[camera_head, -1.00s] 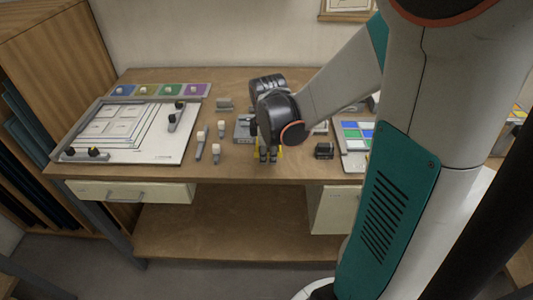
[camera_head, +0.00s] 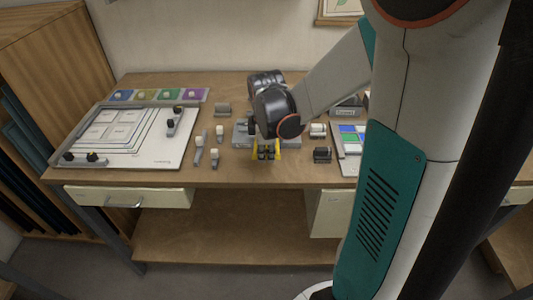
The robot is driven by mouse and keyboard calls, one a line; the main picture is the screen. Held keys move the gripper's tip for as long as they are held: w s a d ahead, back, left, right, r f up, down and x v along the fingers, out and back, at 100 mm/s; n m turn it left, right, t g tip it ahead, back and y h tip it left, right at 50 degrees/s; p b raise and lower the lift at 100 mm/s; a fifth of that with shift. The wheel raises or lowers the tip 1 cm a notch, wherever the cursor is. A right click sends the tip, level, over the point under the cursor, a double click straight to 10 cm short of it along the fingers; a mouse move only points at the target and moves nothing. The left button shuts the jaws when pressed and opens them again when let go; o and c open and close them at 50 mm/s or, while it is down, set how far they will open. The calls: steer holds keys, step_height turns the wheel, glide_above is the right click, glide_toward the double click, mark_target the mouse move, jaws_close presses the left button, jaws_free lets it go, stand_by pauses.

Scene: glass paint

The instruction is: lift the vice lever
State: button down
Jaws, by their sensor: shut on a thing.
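The grey vice (camera_head: 241,134) sits on the wooden workbench, just left of and partly behind my gripper. My gripper (camera_head: 266,153) is at the front of the vice, low over the bench's front part, fingers pointing down. Yellow parts show on both sides of its dark fingertips. It is shut on what appears to be the vice lever, which my fingers and wrist hide. How far the lever is raised cannot be seen.
A white board (camera_head: 130,140) with black knobs lies at left. Coloured tiles (camera_head: 160,95) line the back. Small white-topped tools (camera_head: 214,157) stand left of the vice. A dark block (camera_head: 322,154) and a colour palette tray (camera_head: 350,150) are at right.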

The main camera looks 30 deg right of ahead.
steer(key=shift+w+d+r, duration=0.15)
steer(key=shift+w+r, duration=0.05)
steer(key=shift+r, duration=0.35)
steer(key=w+d+r+g+y+p, duration=0.1)
steer(key=w+d+r+p, duration=0.2)
steer(key=r, duration=0.3)
steer(key=shift+w+d+p, duration=0.15)
steer(key=shift+w+p, duration=0.5)
steer(key=shift+w, duration=0.1)
steer(key=c, duration=1.6)
jaws_free()
steer(key=shift+w+d+f, duration=0.15)
steer(key=shift+w, duration=0.1)
steer(key=shift+o, duration=0.2)
steer(key=shift+w+d+f, duration=0.2)
steer(key=shift+w+d, duration=0.1)
steer(key=shift+w, duration=0.05)
steer(key=shift+s+a+r, duration=0.1)
steer(key=shift+r, duration=0.1)
